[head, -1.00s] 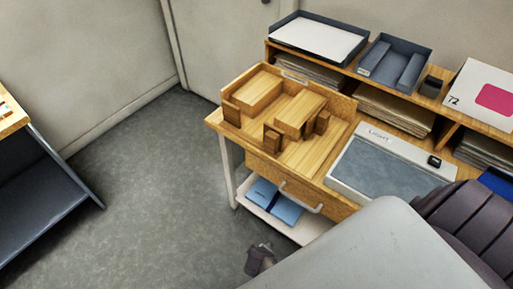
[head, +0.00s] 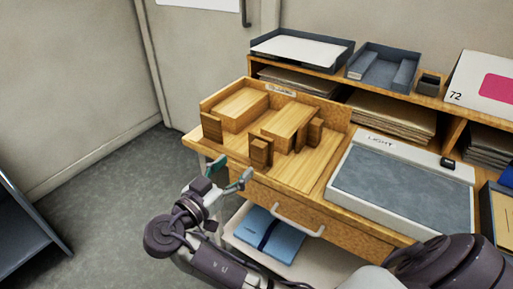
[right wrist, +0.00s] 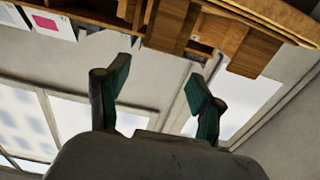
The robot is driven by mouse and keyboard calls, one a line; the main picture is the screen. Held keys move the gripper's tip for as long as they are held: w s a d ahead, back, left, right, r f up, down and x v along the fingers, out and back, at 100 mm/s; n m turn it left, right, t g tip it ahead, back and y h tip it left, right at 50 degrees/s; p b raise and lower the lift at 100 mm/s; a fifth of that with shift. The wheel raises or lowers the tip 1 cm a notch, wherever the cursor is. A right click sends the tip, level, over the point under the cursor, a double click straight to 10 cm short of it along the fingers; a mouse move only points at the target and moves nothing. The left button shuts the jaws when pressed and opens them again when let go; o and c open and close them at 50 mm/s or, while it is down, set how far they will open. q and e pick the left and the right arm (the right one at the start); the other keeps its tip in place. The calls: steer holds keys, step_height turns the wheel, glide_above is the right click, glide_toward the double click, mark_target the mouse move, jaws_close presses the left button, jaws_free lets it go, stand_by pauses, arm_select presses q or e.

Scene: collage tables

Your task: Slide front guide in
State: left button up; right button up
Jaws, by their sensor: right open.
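A wooden corner station (head: 318,168) with raised back and left edges stands on the desk's left end. A light wood block (head: 240,106) lies at its back left, and a second light block (head: 288,122) lies at the middle right. Small dark brown guide blocks stand around them: a front one (head: 260,152), a left one (head: 212,127) and a right one (head: 315,132). My right gripper (head: 231,173) is open and empty, in front of the desk's edge, below and left of the front guide. In the right wrist view my open fingers (right wrist: 157,86) point toward wooden parts above them. My left gripper is not in view.
A light box (head: 400,190) lies right of the station. A shelf behind holds trays (head: 300,50) and paper stacks (head: 392,112). Below the desk, a drawer handle (head: 298,222) sticks out above a blue folder (head: 268,235). The station's front right surface is bare.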

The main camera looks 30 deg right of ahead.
mark_target(256, 147)
steer(key=x, duration=1)
steer(key=shift+p, duration=0.3)
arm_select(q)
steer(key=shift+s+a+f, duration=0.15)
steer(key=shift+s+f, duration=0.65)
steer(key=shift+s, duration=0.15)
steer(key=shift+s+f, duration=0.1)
arm_select(e)
steer(key=c, duration=1.1)
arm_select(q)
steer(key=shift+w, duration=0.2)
arm_select(e)
jaws_close()
